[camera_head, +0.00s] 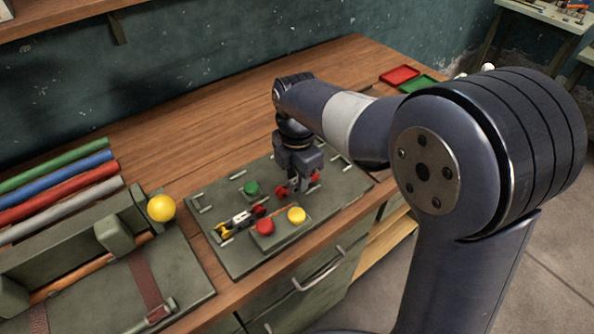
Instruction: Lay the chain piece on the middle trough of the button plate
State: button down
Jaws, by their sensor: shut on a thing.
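My gripper (292,188) points down over the right part of the grey-green board and is shut on a small piece with red ends (315,178), which looks like the chain piece. The jaws hide most of it. I cannot tell whether it touches the surface below. The button plate (281,236) carries a red button (265,226) and a yellow button (297,215) at its front. A green button (251,187) shows behind them. The middle trough cannot be made out. Another piece with yellow, silver and red parts (238,220) lies left of the buttons.
The grey-green board (236,262) has pale corner brackets. To the left are a yellow ball (161,208), coloured rods (60,190) and a strapped tray (185,275). Red (399,75) and green (418,83) trays lie at the back right. The wooden bench behind is clear.

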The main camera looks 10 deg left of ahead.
jog(key=shift+f, duration=0.7)
jog(key=c, duration=1.1)
grip_release()
jog(key=shift+o, duration=0.2)
notch_tip(320, 180, up, 11)
jog(key=shift+f, duration=0.15)
notch_tip(320, 180, down, 11)
jog(key=shift+f, duration=0.1)
notch_tip(320, 180, up, 5)
jog(key=shift+f+p, duration=0.1)
jog(key=shift+p, duration=1.05)
